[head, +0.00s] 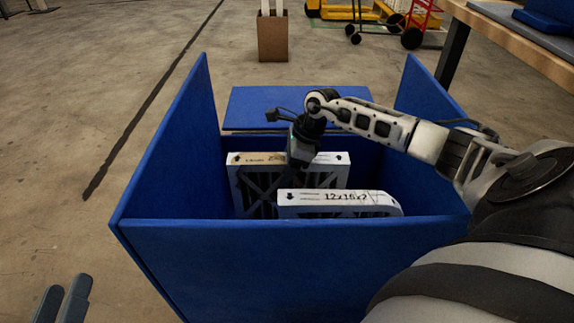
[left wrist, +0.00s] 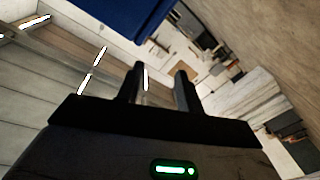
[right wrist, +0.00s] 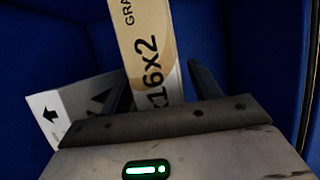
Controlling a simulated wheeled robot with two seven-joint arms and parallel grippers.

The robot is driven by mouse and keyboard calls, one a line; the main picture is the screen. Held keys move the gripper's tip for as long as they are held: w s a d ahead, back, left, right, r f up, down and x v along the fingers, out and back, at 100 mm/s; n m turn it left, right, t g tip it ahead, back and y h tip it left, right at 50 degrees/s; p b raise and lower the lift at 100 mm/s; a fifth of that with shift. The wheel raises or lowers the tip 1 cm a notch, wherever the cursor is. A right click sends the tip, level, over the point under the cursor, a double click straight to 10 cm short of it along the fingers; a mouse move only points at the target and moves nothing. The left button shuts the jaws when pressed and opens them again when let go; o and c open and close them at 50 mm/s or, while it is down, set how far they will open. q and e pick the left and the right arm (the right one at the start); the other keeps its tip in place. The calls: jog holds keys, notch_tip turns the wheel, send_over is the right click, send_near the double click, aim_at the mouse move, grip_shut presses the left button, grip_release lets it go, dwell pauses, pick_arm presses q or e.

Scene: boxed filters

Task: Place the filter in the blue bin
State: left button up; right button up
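The blue bin (head: 300,255) stands in the middle of the head view. Two boxed filters with white edges stand inside it: a far filter (head: 330,158) and a near filter marked 12x16x2 (head: 340,198). My right gripper (head: 300,158) reaches down into the bin at the far filter. In the right wrist view, a tan-edged filter (right wrist: 150,45) lies between its spread fingers (right wrist: 162,85), with a slim gap at the right finger. A white filter edge (right wrist: 55,112) shows at left. My left gripper (head: 62,305) is open and empty outside the bin, at lower left.
A blue panel or lid (head: 290,105) lies behind the bin. A brown box (head: 272,38) stands on the floor further back. A table (head: 520,45) is at upper right, with a red cart (head: 415,25) near it. The floor left of the bin is clear.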

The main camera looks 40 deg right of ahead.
jog(key=shift+p+v, duration=0.95)
jog(key=shift+v, duration=0.2)
jog(key=p+v, duration=0.2)
jog(key=v, duration=0.1)
jog(key=shift+r+p, duration=0.35)
jog(key=shift+p, duration=0.05)
jog(key=p+v, duration=0.4)
jog(key=v, duration=0.1)
jog(key=shift+s+d+r, duration=0.1)
jog(key=shift+r, duration=0.2)
pick_arm(q)
jog(key=shift+s+a+f+m+g+y, duration=0.2)
jog(key=shift+a+f+m+g+y, duration=0.1)
jog(key=shift+f+g+y, duration=0.3)
jog(key=shift+s+a+f+m+g+y, duration=0.25)
jog(key=shift+a+f+g+y, duration=0.15)
jog(key=shift+f, duration=0.3)
jog(key=shift+s+a+f+m+g+y, duration=0.15)
jog(key=shift+a+f+m+g+y, duration=0.1)
jog(key=shift+f+g+y, duration=0.35)
pick_arm(e)
jog(key=shift+s+d+r, duration=0.1)
jog(key=shift+d+r, duration=0.05)
jog(key=shift+r, duration=0.1)
